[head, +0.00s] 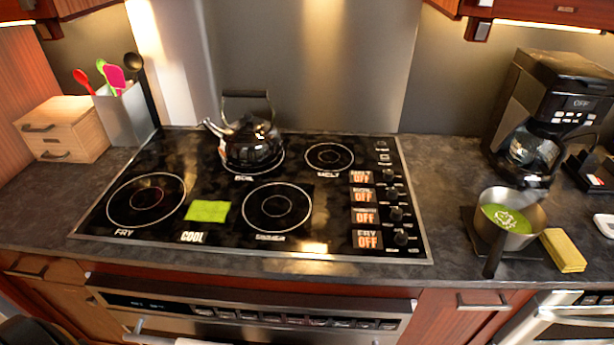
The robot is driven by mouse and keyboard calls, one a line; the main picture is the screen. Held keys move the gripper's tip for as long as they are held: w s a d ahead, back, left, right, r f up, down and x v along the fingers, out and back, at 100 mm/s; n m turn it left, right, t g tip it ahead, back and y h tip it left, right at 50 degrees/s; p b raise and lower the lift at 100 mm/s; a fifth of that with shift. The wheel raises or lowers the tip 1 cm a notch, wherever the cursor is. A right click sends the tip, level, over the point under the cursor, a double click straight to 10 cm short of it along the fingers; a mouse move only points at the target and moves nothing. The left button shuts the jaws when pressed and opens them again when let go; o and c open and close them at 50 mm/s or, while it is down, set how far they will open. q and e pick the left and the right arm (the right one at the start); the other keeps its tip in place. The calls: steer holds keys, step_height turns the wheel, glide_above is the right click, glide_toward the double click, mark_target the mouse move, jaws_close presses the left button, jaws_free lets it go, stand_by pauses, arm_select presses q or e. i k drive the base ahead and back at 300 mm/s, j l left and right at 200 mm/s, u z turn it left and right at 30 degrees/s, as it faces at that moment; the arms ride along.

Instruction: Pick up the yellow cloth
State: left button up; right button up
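The yellow cloth (564,250) lies folded into a small rectangular pad on the dark countertop at the right. It is just right of a metal saucepan (510,234) with green contents, close to the counter's front edge. Nothing covers the cloth. Neither my left nor my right gripper shows clearly in the head view.
A black cooktop (335,185) with a kettle (250,142) and a flat lime-green square (208,211) fills the middle. A coffee maker (550,105) stands behind the saucepan. The saucepan's dark handle (495,255) points forward. A wooden box (62,129) and utensil holder (125,115) stand left.

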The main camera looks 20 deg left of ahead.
mark_target(567, 258)
steer(key=u, duration=1)
steer(key=z, duration=1.9)
